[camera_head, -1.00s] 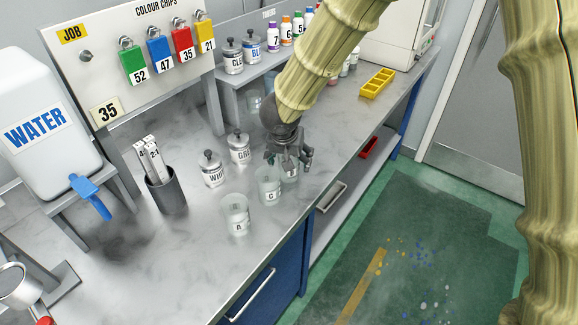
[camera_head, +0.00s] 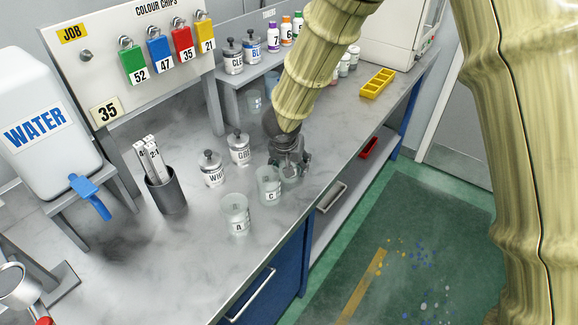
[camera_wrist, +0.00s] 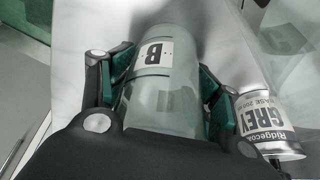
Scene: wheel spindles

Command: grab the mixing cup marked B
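The clear mixing cup marked B (camera_wrist: 160,85) fills the middle of the wrist view, its label facing the camera. My gripper (camera_wrist: 167,80) has a finger with a green pad on each side of it. Both pads lie against the cup's sides with no clear gap, so the gripper looks shut on it.
The GREY tin (camera_head: 239,148) and a WIPE tin (camera_head: 211,169) stand left of my gripper. The GREY tin (camera_wrist: 268,122) is close beside the right finger in the wrist view. A yellow tray (camera_head: 377,83) lies farther back. The bench's front edge is close on the right.

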